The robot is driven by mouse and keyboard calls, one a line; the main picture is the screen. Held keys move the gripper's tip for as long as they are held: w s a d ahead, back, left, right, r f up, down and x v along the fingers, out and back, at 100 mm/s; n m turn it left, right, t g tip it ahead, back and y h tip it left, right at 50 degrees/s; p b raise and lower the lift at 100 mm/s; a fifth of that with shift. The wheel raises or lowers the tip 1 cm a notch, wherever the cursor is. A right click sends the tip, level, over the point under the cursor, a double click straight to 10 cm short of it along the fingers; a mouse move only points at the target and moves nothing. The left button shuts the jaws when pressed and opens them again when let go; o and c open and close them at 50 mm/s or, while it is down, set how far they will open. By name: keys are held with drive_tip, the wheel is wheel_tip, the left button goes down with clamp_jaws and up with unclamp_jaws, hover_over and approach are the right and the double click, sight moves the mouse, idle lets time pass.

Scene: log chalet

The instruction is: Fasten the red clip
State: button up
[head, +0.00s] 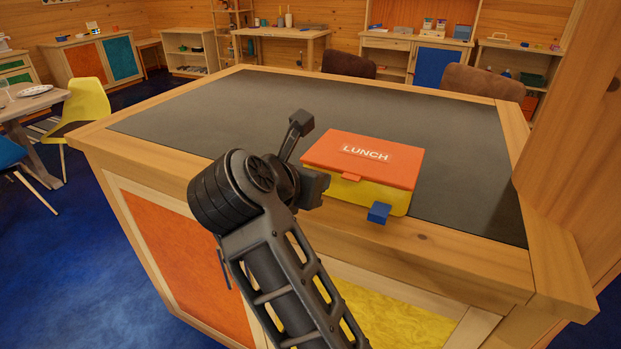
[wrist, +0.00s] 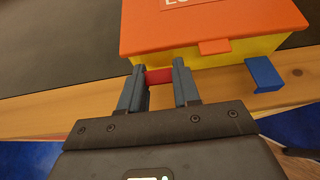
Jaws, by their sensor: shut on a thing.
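A lunch box with an orange lid (head: 361,157) and a yellow body (head: 345,190) sits on the dark counter top, lid down and labelled LUNCH. In the wrist view my gripper (wrist: 159,75) is at the front left of the box, its two fingers shut on the red clip (wrist: 159,76). The clip shows as a red piece between the fingertips; whether it is latched I cannot tell. In the head view my arm hides the clip. A blue clip (head: 379,213) sticks out from the box's front at the right. It also shows in the wrist view (wrist: 264,74). An orange tab (wrist: 214,47) is at the lid's front middle.
The box stands close to the wooden front edge (head: 440,250) of the counter. The dark counter top (head: 230,110) is clear to the left and behind. Two brown chair backs (head: 348,64) stand beyond it. A wooden post (head: 575,130) rises at the right.

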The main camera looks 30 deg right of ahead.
drive_tip(key=o, duration=1.1)
drive_tip(key=shift+c, duration=0.2)
drive_tip(key=b+v, duration=0.1)
drive_tip(key=v, duration=0.7)
drive_tip(key=shift+b, duration=0.35)
